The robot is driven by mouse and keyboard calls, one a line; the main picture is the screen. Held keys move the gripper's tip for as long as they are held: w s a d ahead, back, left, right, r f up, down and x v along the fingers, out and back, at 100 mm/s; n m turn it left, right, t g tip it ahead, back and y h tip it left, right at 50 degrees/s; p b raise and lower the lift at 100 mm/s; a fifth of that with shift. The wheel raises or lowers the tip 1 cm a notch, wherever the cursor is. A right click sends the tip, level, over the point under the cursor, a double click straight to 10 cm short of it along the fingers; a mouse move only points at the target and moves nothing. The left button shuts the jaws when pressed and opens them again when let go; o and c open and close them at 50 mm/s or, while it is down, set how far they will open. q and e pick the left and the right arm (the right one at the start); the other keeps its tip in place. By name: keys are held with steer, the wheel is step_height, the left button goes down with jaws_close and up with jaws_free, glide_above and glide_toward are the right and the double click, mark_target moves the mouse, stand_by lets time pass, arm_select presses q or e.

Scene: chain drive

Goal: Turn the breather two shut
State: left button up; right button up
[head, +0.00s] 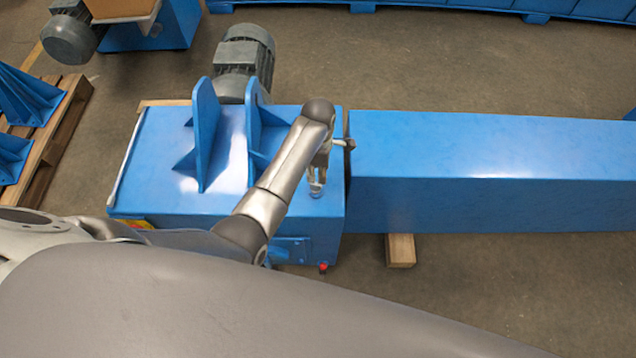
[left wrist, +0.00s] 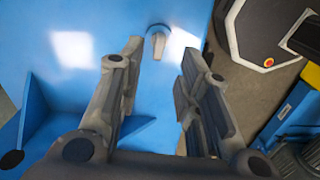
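A small grey breather (left wrist: 158,40) with a short lever stands on the blue top of the drive housing, in the left wrist view. Its lever points down the picture. I see no label on it, so I cannot tell its number. My left gripper (left wrist: 161,52) is open, with one finger to each side of the breather in the picture and nothing between the pads. In the head view, my left gripper (head: 319,167) points down over the right part of the housing (head: 160,150). A small pale fitting (head: 316,190) shows just below it. My right gripper is not in view.
Two upright blue brackets (head: 205,130) stand on the housing left of my left arm. A grey motor (head: 245,55) sits behind. A long blue guard (head: 490,150) runs to the right. A wooden block (head: 400,250) lies beneath the guard's front edge.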

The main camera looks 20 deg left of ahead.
mark_target(318, 184)
arm_select(q)
step_height(318, 184, down, 9)
steer(key=shift+r+b, duration=0.15)
steer(key=shift+b, duration=0.35)
jaws_close()
